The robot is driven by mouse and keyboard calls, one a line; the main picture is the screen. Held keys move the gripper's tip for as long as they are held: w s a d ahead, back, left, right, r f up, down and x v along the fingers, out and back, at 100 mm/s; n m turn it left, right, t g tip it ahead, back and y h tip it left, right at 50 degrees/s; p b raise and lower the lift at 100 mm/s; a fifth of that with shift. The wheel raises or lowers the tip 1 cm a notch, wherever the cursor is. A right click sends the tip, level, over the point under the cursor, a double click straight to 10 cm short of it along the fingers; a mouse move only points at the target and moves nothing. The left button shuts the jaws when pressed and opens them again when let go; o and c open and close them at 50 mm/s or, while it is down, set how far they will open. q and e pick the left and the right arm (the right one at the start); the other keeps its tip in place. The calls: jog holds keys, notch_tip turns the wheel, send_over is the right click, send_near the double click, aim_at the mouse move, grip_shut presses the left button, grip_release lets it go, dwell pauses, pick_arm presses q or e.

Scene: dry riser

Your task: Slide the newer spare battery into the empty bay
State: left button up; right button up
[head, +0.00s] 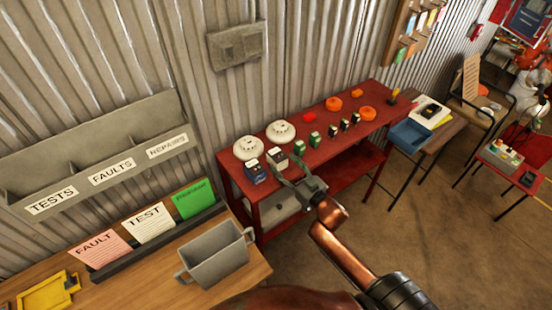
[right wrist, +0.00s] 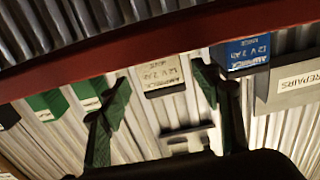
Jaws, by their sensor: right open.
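A dark battery with a pale label (head: 278,157) stands near the front edge of the red bench (head: 228,169). A blue battery (head: 256,173) stands just left of it. My right gripper (head: 287,168) is open in front of the dark battery. In the right wrist view, the pale-labelled battery (right wrist: 163,76) shows between my right gripper's spread green fingers (right wrist: 160,88), and the blue battery (right wrist: 240,52) is outside them at the right. Both labels read 12 V; I cannot read dates to tell which is newer. I cannot make out the empty bay. My left gripper is not in view.
Two white round detectors (head: 281,131) sit behind the batteries. A grey bin (head: 215,258) stands on the wooden table at lower left.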

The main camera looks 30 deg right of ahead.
aim_at(277, 157)
jog(key=w, duration=0.4)
jog(key=shift+a, duration=0.25)
jog(key=shift+w+r, duration=0.1)
jog(key=shift+w, duration=0.15)
jog(key=shift+c, duration=0.8)
jog(key=c, duration=0.9)
grip_shut()
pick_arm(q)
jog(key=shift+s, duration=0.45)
pick_arm(e)
jog(key=shift+r, duration=0.15)
